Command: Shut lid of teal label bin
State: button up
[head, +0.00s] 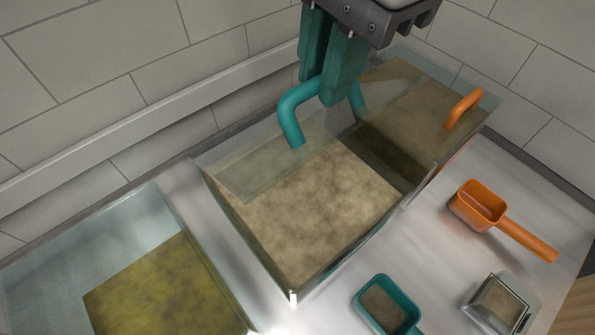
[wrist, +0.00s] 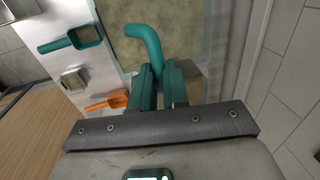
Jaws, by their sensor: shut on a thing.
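The middle clear bin (head: 345,255) holds brown grainy contents. Its clear lid (head: 235,175) shows as a see-through panel over the back part, and the front part of the contents looks uncovered. The lid's exact angle is hard to tell. A teal bent handle (head: 290,115) rises from the lid; it also shows in the wrist view (wrist: 147,42). My gripper (head: 342,88) is shut on the teal handle, its teal fingers above the back of the bin; the fingers also show in the wrist view (wrist: 160,76). No teal label is readable.
A clear bin with an orange handle (head: 463,108) stands at right, another with yellow-green contents (head: 165,290) at left. An orange scoop (head: 480,205), a teal scoop (head: 385,303) and a small metal-edged container (head: 497,303) lie on the counter. Tiled walls stand behind.

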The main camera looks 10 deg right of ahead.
aim_at(353, 119)
jog(key=f+b, duration=0.1)
jog(key=s+d+f+b, duration=0.1)
jog(key=s+f+b, duration=0.1)
jog(key=shift+s+d+f, duration=0.1)
jog(key=shift+d+f, duration=0.1)
jog(key=shift+d, duration=0.05)
jog(key=shift+s+d, duration=0.1)
jog(key=shift+s, duration=0.15)
jog(key=shift+f, duration=0.15)
jog(key=f+b, duration=0.1)
jog(key=s+f+b, duration=0.1)
jog(key=d+f+b, duration=0.1)
jog(key=f+b, duration=0.1)
jog(key=shift+s+d, duration=0.1)
jog(key=shift+s, duration=0.25)
jog(key=shift+f, duration=0.1)
